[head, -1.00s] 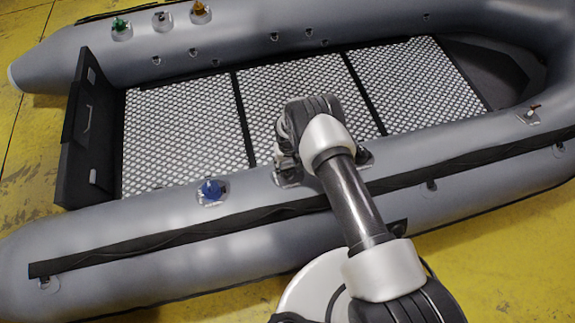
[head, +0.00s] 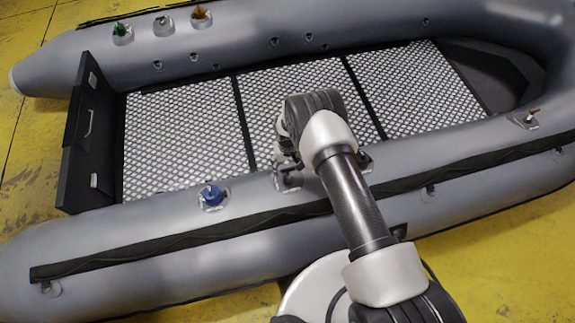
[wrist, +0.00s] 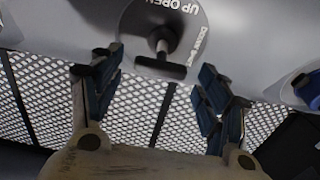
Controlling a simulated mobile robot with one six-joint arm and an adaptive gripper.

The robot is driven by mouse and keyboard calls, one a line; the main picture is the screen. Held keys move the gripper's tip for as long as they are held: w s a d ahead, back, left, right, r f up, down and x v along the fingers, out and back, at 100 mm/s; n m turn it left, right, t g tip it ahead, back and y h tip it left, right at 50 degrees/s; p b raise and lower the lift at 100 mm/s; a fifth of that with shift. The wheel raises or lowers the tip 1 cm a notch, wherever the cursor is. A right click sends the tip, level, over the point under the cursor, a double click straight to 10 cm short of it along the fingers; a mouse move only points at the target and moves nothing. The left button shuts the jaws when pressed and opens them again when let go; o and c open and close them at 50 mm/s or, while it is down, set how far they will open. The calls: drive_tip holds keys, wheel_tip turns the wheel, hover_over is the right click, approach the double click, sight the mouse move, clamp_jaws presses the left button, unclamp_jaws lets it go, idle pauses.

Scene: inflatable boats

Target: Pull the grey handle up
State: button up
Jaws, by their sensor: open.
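In the wrist view a dark grey T-shaped handle (wrist: 156,56) stands on a round grey valve plate (wrist: 190,22) marked "UP OPEN", with more lettering below it. My gripper (wrist: 160,76) is open, with one finger to each side of the handle and apart from it. In the head view my arm hides most of the gripper and the handle, at the near tube. A paler grey handle (head: 163,22) is on the far tube. I cannot tell the dark handle's exact shade.
A blue handle (head: 211,194) sits left of my arm on the near tube (head: 120,232); it is at the wrist view's right edge (wrist: 309,88). Green (head: 122,29) and orange (head: 200,13) handles are on the far tube. Another handle (head: 532,114) is at the right.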

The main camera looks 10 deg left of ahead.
sight(288, 169)
wheel_tip(288, 169, up, 12)
idle(0.7)
idle(0.4)
drive_tip(key=shift+s, duration=0.15)
